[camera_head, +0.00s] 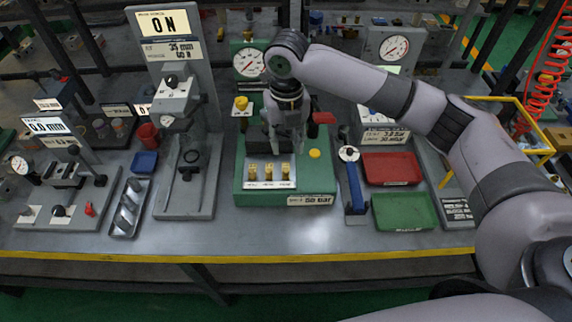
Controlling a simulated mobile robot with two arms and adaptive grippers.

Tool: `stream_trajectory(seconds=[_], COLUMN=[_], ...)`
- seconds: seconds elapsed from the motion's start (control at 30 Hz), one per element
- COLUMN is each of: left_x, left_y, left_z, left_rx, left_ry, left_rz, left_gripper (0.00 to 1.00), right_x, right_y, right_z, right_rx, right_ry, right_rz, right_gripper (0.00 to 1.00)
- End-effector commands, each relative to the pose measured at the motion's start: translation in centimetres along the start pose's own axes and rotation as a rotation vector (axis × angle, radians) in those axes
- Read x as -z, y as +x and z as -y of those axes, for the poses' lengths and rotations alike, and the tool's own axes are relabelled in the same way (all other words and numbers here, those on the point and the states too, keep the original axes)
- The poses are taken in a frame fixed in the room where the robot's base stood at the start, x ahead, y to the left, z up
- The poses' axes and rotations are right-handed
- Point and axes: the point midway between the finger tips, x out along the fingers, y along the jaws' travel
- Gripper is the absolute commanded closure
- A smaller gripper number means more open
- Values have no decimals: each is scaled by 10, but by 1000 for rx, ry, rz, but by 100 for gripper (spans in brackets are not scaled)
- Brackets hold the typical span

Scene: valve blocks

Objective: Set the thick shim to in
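I cannot make out which part is the thick shim; the small labels are too fine to read. A green valve block (305,185) stands at the middle of the bench. Several small brass pieces (269,173) stand in a row on its pale front plate. My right gripper (288,145) points down over the back of this block, behind the brass pieces. Its fingertips blend with the grey parts there, so I cannot tell if they are open or touch anything. A red handle (323,118) shows just right of it. My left gripper is not in view.
A fixture with a gauge (20,165) and a mm display is at far left. A blue-handled tool (354,185), a red tray (392,169) and a green tray (404,211) lie right. The front strip is clear.

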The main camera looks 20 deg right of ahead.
Motion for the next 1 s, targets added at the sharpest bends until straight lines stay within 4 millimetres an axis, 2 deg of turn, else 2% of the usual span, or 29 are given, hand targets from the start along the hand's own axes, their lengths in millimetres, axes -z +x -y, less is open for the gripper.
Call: stream_trajectory(seconds=[0.1,0.3,0.37,0.47,0.6,0.73,0.93,1.0], left_x=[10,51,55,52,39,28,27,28], left_y=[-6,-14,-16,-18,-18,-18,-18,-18], left_z=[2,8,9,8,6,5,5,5], left_rx=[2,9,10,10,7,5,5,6], left_ry=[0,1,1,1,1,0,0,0], left_rz=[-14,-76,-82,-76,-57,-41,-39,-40], left_gripper=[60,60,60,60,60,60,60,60], right_x=[1,1,1,0,0,0,0,0], right_y=[26,67,78,91,102,106,106,106], right_z=[0,0,0,-1,0,0,0,-1], right_rx=[1,0,1,-1,0,-1,-1,-1], right_ry=[0,1,-1,0,0,-1,-1,-1], right_rz=[-4,-3,-3,-1,0,2,2,2], right_gripper=[66,66,66,66,66,66,66,71])
